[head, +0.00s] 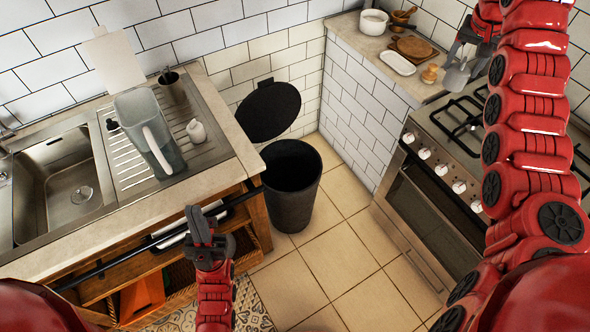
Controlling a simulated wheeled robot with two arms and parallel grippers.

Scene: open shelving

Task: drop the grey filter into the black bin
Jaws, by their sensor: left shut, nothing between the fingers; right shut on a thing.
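The grey filter (457,78) is a small pale piece at the upper right, held below my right gripper (463,57). My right gripper is shut on it, above the worktop and stove edge. The black bin (292,208) stands on the floor in the middle, with its round lid (270,111) raised at the back and its mouth open. The filter is well to the right of the bin and apart from it. My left gripper (197,217) is shut and empty, in front of the sink counter's edge, left of the bin.
The stove (440,190) is at the right, below my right arm. Floor between bin and stove is clear.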

